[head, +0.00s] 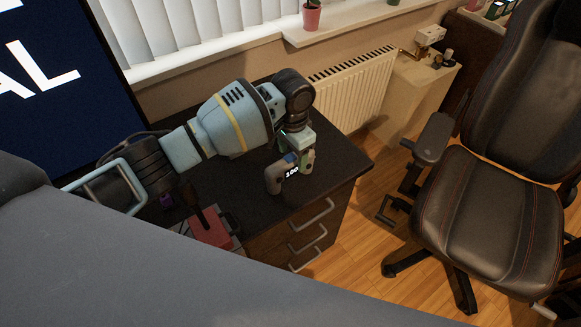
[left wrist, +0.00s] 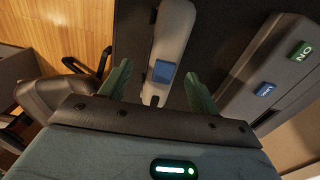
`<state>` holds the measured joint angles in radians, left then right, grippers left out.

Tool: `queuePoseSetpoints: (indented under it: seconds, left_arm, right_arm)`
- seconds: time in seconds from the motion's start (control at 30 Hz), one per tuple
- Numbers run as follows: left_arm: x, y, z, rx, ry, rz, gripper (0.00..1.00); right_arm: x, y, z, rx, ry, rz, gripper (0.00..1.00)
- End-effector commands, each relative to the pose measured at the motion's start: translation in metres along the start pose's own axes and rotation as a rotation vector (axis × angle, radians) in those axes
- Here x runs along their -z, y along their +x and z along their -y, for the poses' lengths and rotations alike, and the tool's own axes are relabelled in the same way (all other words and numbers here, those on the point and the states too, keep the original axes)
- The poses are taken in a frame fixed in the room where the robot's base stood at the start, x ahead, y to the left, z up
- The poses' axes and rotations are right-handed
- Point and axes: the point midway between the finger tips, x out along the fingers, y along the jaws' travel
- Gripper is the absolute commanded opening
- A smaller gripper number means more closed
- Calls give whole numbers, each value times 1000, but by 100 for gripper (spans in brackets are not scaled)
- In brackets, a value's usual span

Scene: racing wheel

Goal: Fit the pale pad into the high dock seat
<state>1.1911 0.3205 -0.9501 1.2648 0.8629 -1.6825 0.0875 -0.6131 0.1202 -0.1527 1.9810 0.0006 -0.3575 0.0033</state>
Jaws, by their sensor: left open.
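My left gripper (head: 298,160) points down over the desk's far right part. In the left wrist view its green fingers are open (left wrist: 159,70), one on each side of a long pale grey piece (left wrist: 172,35) with a blue square (left wrist: 164,72) on it. I cannot tell whether the fingers touch it, or whether it is the pad or part of the dock. In the head view a grey curved piece with white figures (head: 279,178) stands beside the fingers, partly hidden by them. I cannot make out the high seat. My right gripper is out of view.
A grey body with green and blue labels (left wrist: 262,70) lies right of the fingers in the wrist view. On the dark desk (head: 335,160), a red box (head: 212,228) sits nearer. A black chair (head: 490,215) stands right, a radiator (head: 350,90) behind.

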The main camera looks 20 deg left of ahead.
Motion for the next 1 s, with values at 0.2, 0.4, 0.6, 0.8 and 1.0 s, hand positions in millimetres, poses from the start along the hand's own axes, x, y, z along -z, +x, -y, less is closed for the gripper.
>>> queuePoseSetpoints:
  seconds: [0.2,0.4,0.6,0.8,1.0]
  left_arm:
    - [-4,34,3,-2,-1,6,62]
    - [-4,47,3,-1,-1,3,62]
    - [-4,46,3,0,0,2,62]
    - [-4,46,3,0,0,2,37]
    - [-4,46,3,0,0,2,11]
  right_arm:
    - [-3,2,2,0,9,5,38]
    - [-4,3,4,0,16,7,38]
    - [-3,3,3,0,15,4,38]
    - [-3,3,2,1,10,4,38]
    - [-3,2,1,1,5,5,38]
